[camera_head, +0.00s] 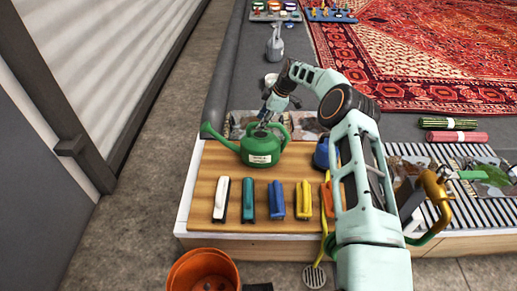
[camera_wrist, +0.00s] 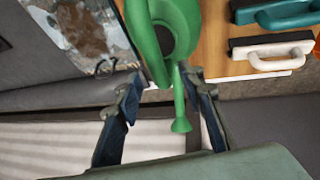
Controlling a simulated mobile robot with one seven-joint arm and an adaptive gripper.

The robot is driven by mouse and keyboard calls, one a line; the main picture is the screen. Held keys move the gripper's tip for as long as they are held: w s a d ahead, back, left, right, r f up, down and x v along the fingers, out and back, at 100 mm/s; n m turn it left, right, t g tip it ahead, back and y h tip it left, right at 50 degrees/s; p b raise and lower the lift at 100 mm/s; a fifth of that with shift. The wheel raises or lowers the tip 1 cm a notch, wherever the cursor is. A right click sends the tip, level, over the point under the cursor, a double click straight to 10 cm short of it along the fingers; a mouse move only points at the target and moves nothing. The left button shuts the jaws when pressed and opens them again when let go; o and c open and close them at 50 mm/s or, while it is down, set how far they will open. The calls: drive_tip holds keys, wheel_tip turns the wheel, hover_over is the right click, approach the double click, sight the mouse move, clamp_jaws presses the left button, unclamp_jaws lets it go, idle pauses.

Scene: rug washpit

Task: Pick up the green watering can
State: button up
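The green watering can (camera_head: 258,151) stands upright at the back of a wooden board, its spout to the left, its handle to the right and a white label on its front. My gripper (camera_head: 264,121) is over the top of the can, partly blending with it in the head view. In the wrist view my gripper (camera_wrist: 163,86) is open, its two dark fingers wide apart. The can (camera_wrist: 146,40) and its spout (camera_wrist: 181,112) show in and beyond the gap between them. I cannot tell whether a finger touches it.
Several coloured brushes, including a white one (camera_head: 221,199), lie in front of the can on the wooden board (camera_head: 205,169). A blue object (camera_head: 321,153) stands to its right. A grey spray bottle (camera_head: 275,43) stands behind. An orange pot (camera_head: 203,272) is on the floor.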

sight(258, 123)
drive_tip(key=b+x, duration=0.1)
drive_tip(key=x, duration=0.2)
drive_tip(key=shift+a+f, duration=0.2)
drive_tip(key=shift+f, duration=0.05)
drive_tip(key=shift+c, duration=0.4)
clamp_jaws()
drive_tip(key=shift+w+r, duration=0.15)
drive_tip(key=shift+r, duration=0.05)
